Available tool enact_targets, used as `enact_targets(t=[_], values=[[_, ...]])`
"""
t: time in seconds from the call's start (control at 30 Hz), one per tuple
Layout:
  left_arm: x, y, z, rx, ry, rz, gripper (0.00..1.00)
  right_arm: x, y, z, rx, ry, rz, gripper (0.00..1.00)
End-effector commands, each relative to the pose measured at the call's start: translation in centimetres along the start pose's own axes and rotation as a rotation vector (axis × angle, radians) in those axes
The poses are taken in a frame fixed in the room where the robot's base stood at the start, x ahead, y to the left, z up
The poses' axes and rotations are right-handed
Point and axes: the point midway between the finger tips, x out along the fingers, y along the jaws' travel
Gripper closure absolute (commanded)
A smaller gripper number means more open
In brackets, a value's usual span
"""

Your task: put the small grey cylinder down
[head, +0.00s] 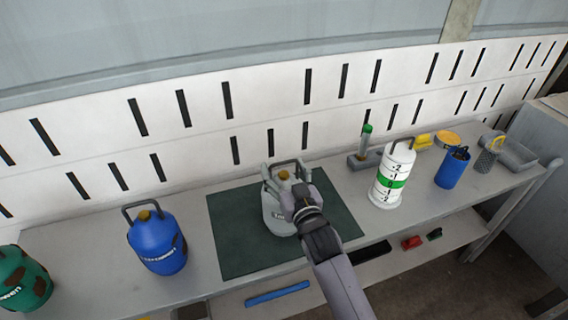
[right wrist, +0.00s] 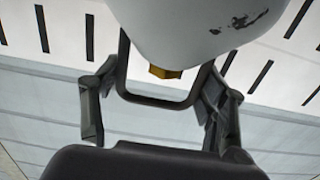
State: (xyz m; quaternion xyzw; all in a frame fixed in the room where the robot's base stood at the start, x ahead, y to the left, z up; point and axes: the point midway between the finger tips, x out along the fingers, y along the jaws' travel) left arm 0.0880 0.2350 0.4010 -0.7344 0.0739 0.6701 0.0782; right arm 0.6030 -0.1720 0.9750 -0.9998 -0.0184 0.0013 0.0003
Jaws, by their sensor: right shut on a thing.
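The small grey cylinder (head: 279,217) is upright over the dark green mat (head: 236,240). It has a gold valve and a dark handle. I cannot tell whether its base touches the mat. My right gripper (head: 292,188) is at its top, shut on the handle, and hides part of its right side. In the right wrist view, the pale body of the grey cylinder (right wrist: 190,25) is at the top, with the handle between the fingers of my right gripper (right wrist: 158,108). My left gripper is not in view.
A blue cylinder (head: 158,246) stands left of the mat, and a green one (head: 22,280) is at the far left. A slotted wall is behind.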

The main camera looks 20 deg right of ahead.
Motion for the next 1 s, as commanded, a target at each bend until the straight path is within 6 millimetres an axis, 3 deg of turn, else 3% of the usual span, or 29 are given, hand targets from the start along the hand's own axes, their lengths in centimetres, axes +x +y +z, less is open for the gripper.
enact_targets(t=[0.03,0.3,0.33,0.6,1.0], values=[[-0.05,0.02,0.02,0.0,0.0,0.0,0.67,0.06,-0.02,-0.68,0.001,0.015,-0.001,0.94],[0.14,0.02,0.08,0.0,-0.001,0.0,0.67,0.07,-0.03,-0.35,0.001,0.014,-0.001,0.94],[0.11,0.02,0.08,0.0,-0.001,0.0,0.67,0.01,0.0,0.15,0.0,0.001,0.0,0.31],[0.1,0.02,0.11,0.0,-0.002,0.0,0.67,0.01,0.0,0.15,0.0,0.0,0.0,0.13],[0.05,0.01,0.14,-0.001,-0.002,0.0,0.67,-0.28,0.0,0.01,0.0,-0.001,0.0,0.13]])
